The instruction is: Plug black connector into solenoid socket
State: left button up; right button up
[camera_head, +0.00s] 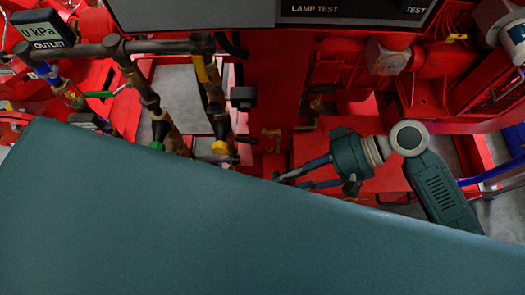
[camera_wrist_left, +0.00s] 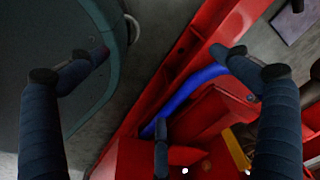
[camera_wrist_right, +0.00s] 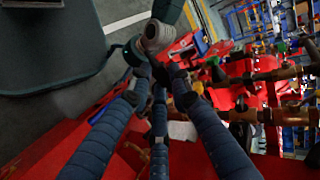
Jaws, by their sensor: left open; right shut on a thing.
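My right gripper (camera_head: 284,181) reaches in from the right, over the red pump frame, with its fingers pointing left. In the right wrist view its fingers (camera_wrist_right: 160,80) close together on a small dark piece, likely the black connector; its shape is mostly hidden by the fingertips. A black box-like part (camera_head: 243,97) sits on the pipework to the upper left of this gripper, apart from it; I cannot tell whether it is the solenoid socket. My left gripper (camera_wrist_left: 160,88) is open and empty in the left wrist view. It does not show in the head view.
Dark pipes (camera_head: 160,47) with valves stand at the left, beside an outlet gauge display (camera_head: 42,29). A grey panel (camera_head: 355,10) marked LAMP TEST is at the top. A blue hose (camera_wrist_left: 190,88) and red frame beam (camera_wrist_left: 135,120) lie beyond the left fingers. A teal surface hides the lower head view.

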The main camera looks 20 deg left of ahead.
pick_arm(q)
jog(key=w+r+b, duration=0.4)
jog(key=w+b, duration=0.1)
jog(key=shift+w+d+t, duration=0.2)
jog(key=shift+d+t, duration=0.05)
jog(key=shift+t, duration=0.05)
pick_arm(e)
jog(key=w+a+r+m+y, duration=0.1)
jog(key=w+a+y, duration=0.4)
jog(key=a+y, duration=0.2)
jog(key=shift+w+a+r+m, duration=0.2)
jog(key=shift+a+r+m, duration=0.15)
jog(key=shift+a, duration=0.9)
jog(key=shift+d, duration=0.1)
pick_arm(q)
notch_tip(320, 180, up, 12)
jog(key=w+b, duration=0.1)
jog(key=b, duration=0.2)
jog(key=shift+t+b, duration=0.4)
pick_arm(e)
jog(key=shift+w+a, duration=0.25)
jog(key=shift+w, duration=0.7)
jog(key=shift+w+a, duration=0.3)
jog(key=shift+w, duration=0.6)
jog(key=shift+w+a, duration=0.25)
jog(key=shift+w, duration=0.7)
pick_arm(q)
jog(key=shift+f, duration=0.1)
jog(key=shift+w+r, duration=0.1)
jog(key=shift+r, duration=0.15)
